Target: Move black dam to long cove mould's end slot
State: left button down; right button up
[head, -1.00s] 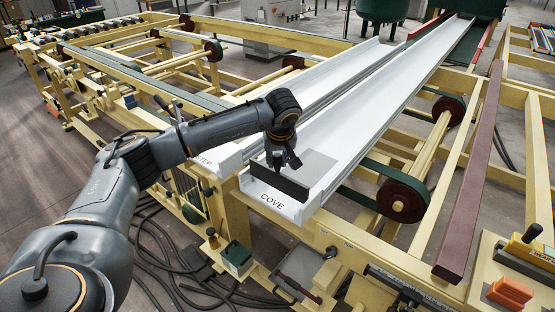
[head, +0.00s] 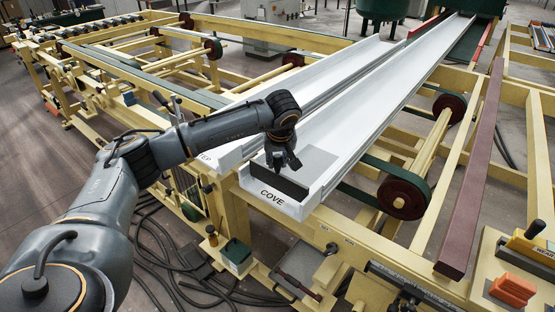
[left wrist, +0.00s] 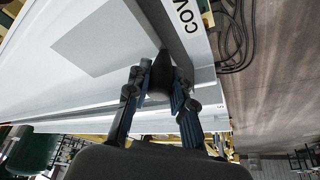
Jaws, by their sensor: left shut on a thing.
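The black dam (head: 293,184) stands on edge across the near end of the white long cove mould (head: 350,130), just behind the end wall marked COVE. My left gripper (head: 283,168) is shut on the dam's upper edge from above. In the left wrist view the dam (left wrist: 163,28) is a dark strip held between the fingers (left wrist: 160,80), close beside the lettered end wall. The dam's lower edge is hidden by the end wall, so I cannot tell whether it is fully seated. A dark part at the head view's bottom edge may be my right gripper (head: 406,297); its fingers are unclear.
A grey patch (head: 318,161) lies on the mould floor behind the dam. The step mould (head: 225,152) runs alongside to the left. A maroon bar (head: 472,185) lies to the right. An orange block (head: 513,287) and yellow-handled tool (head: 525,243) sit at the lower right.

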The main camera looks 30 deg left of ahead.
pick_arm(q)
jog(key=shift+f+b, duration=0.55)
jog(key=shift+f, duration=0.2)
jog(key=c, duration=1.1)
grip_release()
jog(key=v, duration=1.2)
